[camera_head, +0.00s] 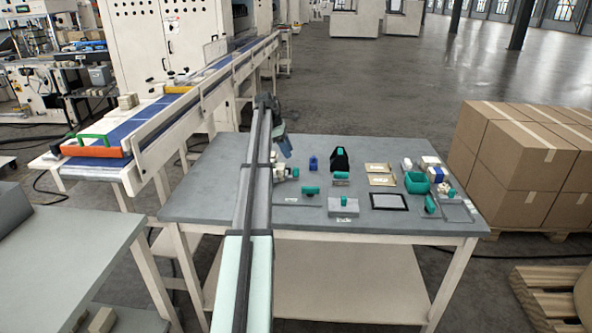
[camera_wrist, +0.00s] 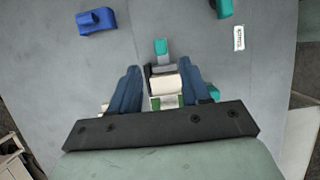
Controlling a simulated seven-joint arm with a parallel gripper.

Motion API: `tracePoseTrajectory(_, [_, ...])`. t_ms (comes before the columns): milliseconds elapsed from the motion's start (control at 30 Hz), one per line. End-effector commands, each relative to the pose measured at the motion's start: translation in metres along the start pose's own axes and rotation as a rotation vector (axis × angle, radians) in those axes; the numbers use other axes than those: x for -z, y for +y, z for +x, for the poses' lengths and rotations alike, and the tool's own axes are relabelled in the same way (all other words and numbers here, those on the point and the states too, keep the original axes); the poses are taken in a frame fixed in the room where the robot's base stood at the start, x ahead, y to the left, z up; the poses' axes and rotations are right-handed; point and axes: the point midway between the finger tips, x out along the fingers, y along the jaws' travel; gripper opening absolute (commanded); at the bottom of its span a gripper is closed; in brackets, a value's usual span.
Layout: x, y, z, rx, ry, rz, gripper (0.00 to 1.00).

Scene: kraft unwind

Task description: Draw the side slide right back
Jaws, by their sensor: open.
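In the wrist view, my gripper (camera_wrist: 160,72) is open, its two blue fingers apart on either side of a small cream and grey device (camera_wrist: 166,85). A short grey bar with a teal end (camera_wrist: 161,47) extends from this device past the fingertips; it may be the side slide, but I cannot tell for sure. No contact between fingers and device is clear. Green and white parts show low between the fingers, and my gripper body hides what lies below. In the head view, my gripper (camera_head: 284,146) is over the left part of the grey table (camera_head: 220,190), and my arm hides part of the device.
A blue block (camera_head: 314,162) and a black holder (camera_head: 340,160) stand behind. A conveyor (camera_head: 190,100) runs at left; cartons (camera_head: 520,150) stand right.

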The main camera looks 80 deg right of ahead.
Motion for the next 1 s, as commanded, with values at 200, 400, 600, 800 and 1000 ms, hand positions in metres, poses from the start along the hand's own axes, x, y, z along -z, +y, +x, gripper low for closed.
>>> tracePoseTrajectory(200, [0.001, -0.001, 0.041, 0.001, 0.001, 0.0, 0.47])
tracePoseTrajectory(400, [0.001, -0.001, 0.072, 0.001, 0.001, 0.0, 0.47])
tracePoseTrajectory(600, [0.001, 0.0, 0.091, -0.001, 0.001, 0.0, 0.47])
tracePoseTrajectory(800, [0.001, 0.0, 0.098, -0.001, 0.001, 0.0, 0.47])
tracePoseTrajectory(1000, [0.001, 0.0, 0.099, -0.001, 0.001, 0.0, 0.47])
